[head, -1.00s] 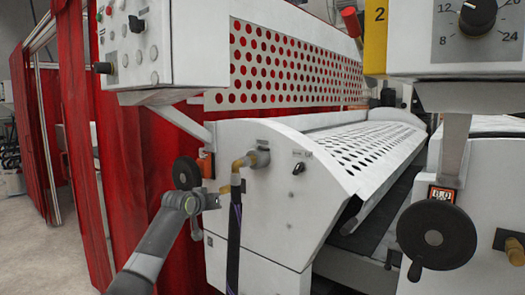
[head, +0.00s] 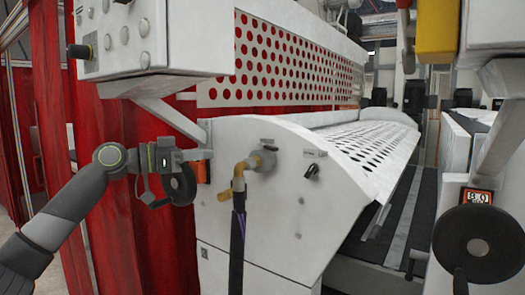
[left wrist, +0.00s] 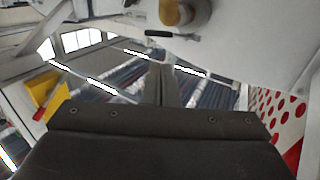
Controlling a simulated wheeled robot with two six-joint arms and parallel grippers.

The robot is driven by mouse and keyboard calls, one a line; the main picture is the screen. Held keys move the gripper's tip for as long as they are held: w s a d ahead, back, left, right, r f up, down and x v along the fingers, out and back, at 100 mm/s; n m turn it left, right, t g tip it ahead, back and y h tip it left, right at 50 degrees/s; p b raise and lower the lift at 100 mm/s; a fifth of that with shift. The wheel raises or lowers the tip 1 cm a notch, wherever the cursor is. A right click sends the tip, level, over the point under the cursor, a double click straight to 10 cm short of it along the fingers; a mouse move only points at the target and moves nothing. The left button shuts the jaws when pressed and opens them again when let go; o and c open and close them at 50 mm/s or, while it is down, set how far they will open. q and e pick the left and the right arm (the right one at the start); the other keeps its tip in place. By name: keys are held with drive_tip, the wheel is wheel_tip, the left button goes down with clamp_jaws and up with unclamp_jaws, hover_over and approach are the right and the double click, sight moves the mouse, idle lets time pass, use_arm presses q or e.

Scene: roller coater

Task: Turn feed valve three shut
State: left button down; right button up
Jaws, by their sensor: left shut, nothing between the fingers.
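A brass fitting (head: 240,172) with a dark hose hanging below sits on the white end panel of the coater in the head view. A small lever shows at its top. No label "three" is legible, so I cannot tell whether this is feed valve three. My left gripper (head: 203,154) is shut and empty, left of the fitting and apart from it, in front of the panel's left edge. In the left wrist view its closed fingers (left wrist: 165,85) point up toward a brass-coloured round part (left wrist: 175,12) and a black lever (left wrist: 168,33). My right gripper is out of view.
A black handwheel (head: 181,186) is close below my left gripper. A control box (head: 150,40) overhangs above it. A small black knob (head: 313,171) is right of the fitting. Another handwheel (head: 475,245) stands at the right. Red curtains (head: 110,200) hang behind my left arm.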

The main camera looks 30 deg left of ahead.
use_arm(q)
drive_tip(key=p, duration=0.9)
approach(268, 148)
drive_tip(key=x, duration=0.6)
drive_tip(key=shift+w+d+r, duration=0.1)
drive_tip(key=shift+w+d, duration=0.1)
drive_tip(key=shift+d, duration=0.15)
drive_tip(key=shift+w, duration=0.1)
